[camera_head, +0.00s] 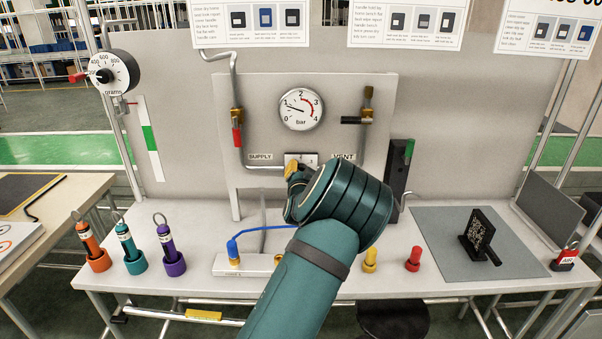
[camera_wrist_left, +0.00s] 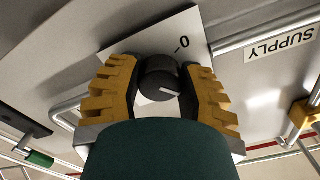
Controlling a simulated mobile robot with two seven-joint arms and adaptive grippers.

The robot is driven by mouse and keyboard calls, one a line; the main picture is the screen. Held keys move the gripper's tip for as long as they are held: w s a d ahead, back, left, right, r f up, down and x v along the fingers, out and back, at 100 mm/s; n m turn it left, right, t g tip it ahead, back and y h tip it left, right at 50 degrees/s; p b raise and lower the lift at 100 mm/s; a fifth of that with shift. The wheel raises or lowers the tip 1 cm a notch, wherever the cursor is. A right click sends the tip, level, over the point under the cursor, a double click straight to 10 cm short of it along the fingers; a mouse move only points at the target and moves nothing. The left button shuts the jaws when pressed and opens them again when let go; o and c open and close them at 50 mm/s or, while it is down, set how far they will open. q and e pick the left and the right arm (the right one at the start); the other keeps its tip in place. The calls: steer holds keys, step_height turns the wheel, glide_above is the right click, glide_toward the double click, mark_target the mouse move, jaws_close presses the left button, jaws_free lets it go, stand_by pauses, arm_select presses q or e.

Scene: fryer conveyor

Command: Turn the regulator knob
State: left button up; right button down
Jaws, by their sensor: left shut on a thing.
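The dark round regulator knob (camera_wrist_left: 159,84) sits on a white plate (camera_wrist_left: 140,42) marked "0" in the left wrist view. In the head view my left gripper (camera_head: 291,174) is at the panel below the gauge, and my teal wrist hides the knob. The round pressure gauge (camera_head: 301,110) has its needle pointing left, close to the 1 mark. My right gripper is not in view.
The red supply handle (camera_head: 237,138) and the dark vent handle (camera_head: 354,120) flank the gauge. Orange, teal and purple tagged items (camera_head: 170,249) stand left on the bench. A blue-handled block (camera_head: 248,265) lies near my forearm. A dark card stand (camera_head: 478,238) is right.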

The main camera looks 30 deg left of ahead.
arm_select(q)
steer(key=m, duration=0.3)
steer(key=shift+r+m, duration=0.1)
steer(key=shift+m, duration=0.3)
steer(key=m, duration=0.4)
steer(key=shift+m, duration=0.3)
steer(key=o, duration=1.2)
steer(key=shift+s+d, duration=0.1)
steer(key=v, duration=1.1)
steer(key=shift+s, duration=0.35)
